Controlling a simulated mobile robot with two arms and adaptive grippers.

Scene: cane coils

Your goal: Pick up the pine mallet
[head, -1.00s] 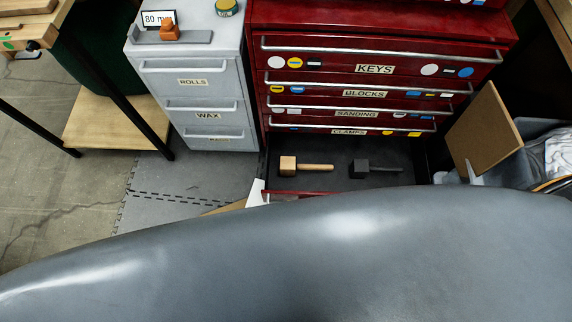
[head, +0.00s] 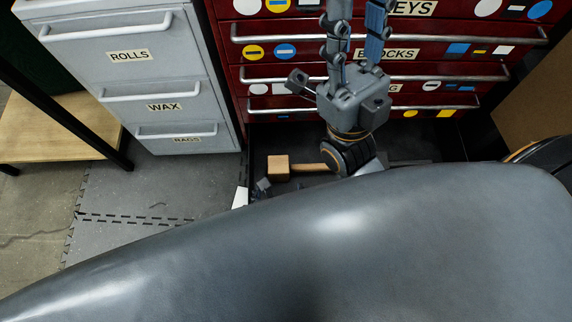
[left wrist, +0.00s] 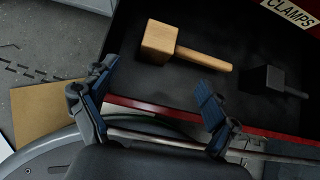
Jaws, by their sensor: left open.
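The pine mallet (head: 278,168) has a pale block head and a handle pointing right, and lies flat in the open dark drawer. In the head view, part of its handle is hidden behind my right wrist. It shows whole in the left wrist view (left wrist: 160,42). My left gripper (left wrist: 152,100) is open and empty, its fingers spread over the drawer's red front edge, short of the mallet. In the head view only a bit of my left gripper (head: 262,187) shows, below the mallet head. My right gripper (head: 358,25) points up with fingers apart and tips cut off by the frame.
A dark mallet (left wrist: 273,82) lies right of the pine one in the drawer. The red cabinet (head: 300,55) rises behind, with shut drawers and bar handles. A grey cabinet (head: 120,75) stands left. A brown board (left wrist: 42,108) is outside the drawer's left side.

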